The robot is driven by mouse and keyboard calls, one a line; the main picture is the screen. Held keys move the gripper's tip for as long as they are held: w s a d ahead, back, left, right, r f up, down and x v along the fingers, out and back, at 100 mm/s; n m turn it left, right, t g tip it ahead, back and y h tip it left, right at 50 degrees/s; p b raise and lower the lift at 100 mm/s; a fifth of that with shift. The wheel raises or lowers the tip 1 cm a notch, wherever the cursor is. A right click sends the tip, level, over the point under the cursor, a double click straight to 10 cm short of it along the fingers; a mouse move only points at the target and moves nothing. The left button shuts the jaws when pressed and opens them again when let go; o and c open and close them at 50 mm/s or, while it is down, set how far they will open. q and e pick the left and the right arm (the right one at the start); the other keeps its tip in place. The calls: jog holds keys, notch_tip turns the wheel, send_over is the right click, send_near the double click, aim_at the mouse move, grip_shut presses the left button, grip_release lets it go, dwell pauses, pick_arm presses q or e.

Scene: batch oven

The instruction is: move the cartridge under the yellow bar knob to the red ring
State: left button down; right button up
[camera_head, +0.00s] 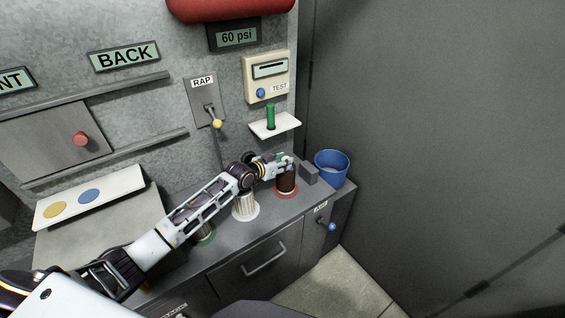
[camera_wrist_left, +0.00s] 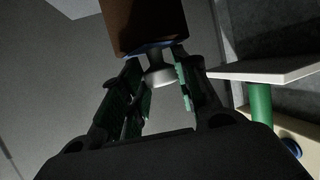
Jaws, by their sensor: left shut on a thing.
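A dark brown cartridge (camera_head: 286,183) stands upright at the red ring (camera_head: 294,194) on the counter; I cannot tell whether its base touches. My left gripper (camera_head: 285,162) is above it, shut on its top. In the left wrist view the brown cartridge (camera_wrist_left: 143,24) shows with a blue band and a pale knob (camera_wrist_left: 160,77) between the gripper's fingers (camera_wrist_left: 160,90). I see no yellow bar on that knob. A lever with a yellow knob (camera_head: 217,124) is on the wall under the RAP label. A white ribbed cartridge (camera_head: 245,204) stands behind my left forearm. My right gripper is not in view.
A grey block (camera_head: 309,174) and a blue bucket (camera_head: 332,168) stand close right of the red ring. A small white shelf (camera_head: 287,127) with a green cylinder (camera_head: 271,116) juts from the wall above. A green ring (camera_head: 207,236) shows partly below my forearm.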

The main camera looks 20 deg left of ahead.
pick_arm(q)
jog(key=shift+f, duration=0.2)
dwell(0.4)
jog(key=c, duration=1)
grip_release()
jog(key=shift+f, duration=0.1)
jog(key=shift+r, duration=5.05)
